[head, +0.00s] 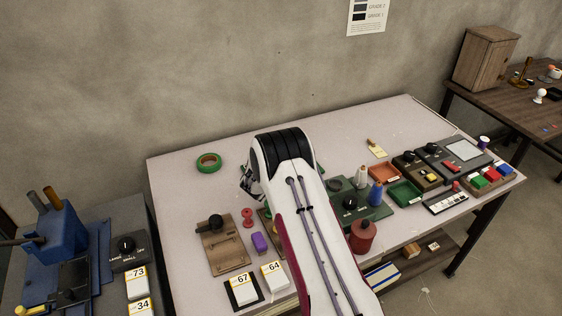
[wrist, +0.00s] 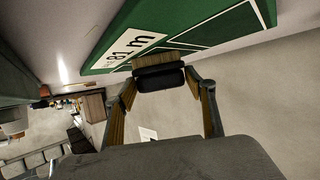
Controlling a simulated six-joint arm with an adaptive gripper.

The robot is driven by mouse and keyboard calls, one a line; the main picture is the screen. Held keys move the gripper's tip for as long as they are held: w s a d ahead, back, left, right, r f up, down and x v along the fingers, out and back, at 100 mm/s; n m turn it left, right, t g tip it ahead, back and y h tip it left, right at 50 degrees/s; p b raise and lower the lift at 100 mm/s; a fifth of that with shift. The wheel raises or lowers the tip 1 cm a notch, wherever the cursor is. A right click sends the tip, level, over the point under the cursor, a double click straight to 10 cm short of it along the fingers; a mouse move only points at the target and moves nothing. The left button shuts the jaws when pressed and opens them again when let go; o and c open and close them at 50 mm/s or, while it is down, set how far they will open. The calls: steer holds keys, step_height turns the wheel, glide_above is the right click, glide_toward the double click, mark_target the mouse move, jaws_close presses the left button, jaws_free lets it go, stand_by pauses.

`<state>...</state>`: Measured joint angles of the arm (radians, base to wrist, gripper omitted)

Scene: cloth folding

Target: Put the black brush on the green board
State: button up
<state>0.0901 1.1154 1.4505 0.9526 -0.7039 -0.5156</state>
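In the wrist view, the green board (wrist: 205,30) with white lines and a white label crosses the top at a slant. The black brush (wrist: 158,77), a dark block with a wooden part behind it, is between the fingertips of my gripper (wrist: 160,80). The tips meet its two ends, so my gripper looks shut on it. The wooden part overlaps the board's lower edge in the picture; I cannot tell whether they touch. In the head view my arm hides the brush and most of the gripper.
The pale table (head: 180,170) holds a green tape ring (head: 208,162), a wooden plate (head: 222,245), a red pot (head: 362,236) and a blue bottle (head: 376,193). Trays and control boxes crowd the right side. The back of the table is mostly clear, with a wall behind.

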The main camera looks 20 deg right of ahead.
steer(key=shift+o, duration=1.3)
steer(key=shift+r, duration=0.2)
steer(key=v, duration=1.2)
steer(key=shift+f, duration=0.1)
